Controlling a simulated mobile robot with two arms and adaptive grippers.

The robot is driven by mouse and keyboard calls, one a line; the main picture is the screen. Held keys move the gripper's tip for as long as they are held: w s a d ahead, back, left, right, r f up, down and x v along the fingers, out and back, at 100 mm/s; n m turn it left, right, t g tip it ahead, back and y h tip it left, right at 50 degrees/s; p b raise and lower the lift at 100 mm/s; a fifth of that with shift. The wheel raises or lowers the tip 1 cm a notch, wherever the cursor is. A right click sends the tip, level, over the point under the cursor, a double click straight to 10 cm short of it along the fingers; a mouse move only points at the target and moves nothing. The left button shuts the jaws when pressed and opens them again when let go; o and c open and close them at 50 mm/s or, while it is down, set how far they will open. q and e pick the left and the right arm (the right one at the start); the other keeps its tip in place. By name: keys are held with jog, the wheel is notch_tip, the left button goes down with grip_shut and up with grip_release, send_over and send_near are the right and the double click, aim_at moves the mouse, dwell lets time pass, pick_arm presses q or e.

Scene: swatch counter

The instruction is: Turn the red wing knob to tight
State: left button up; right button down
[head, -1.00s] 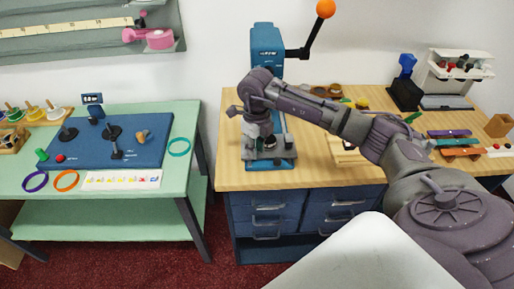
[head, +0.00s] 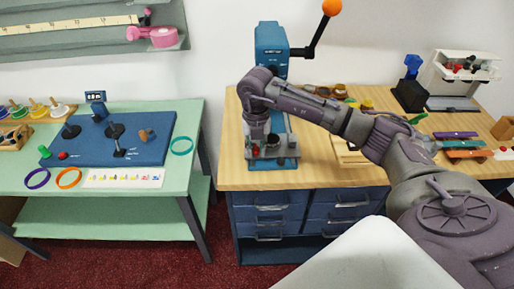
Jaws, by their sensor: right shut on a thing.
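The blue press (head: 272,45) stands on the wooden bench with an orange ball on its black lever. A grey vise (head: 288,152) sits on its blue base. My right gripper (head: 258,148) points down at the left part of this vise. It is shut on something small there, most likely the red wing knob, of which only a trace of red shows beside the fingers. The gripper hides the knob's wings and their angle. My left gripper is not in view.
My right arm crosses above the wooden bench (head: 232,178), past small parts and a wooden tray. A white rack (head: 466,68) and a blue-and-black stand (head: 410,88) are at the back right. A green table (head: 190,118) with a blue board (head: 80,150) stands left, across a gap.

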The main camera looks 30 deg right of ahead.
aim_at(256, 151)
jog(key=shift+m, duration=0.3)
dwell(0.4)
jog(key=c, duration=1.3)
grip_release()
notch_tip(256, 151, up, 12)
jog(key=shift+r, duration=0.1)
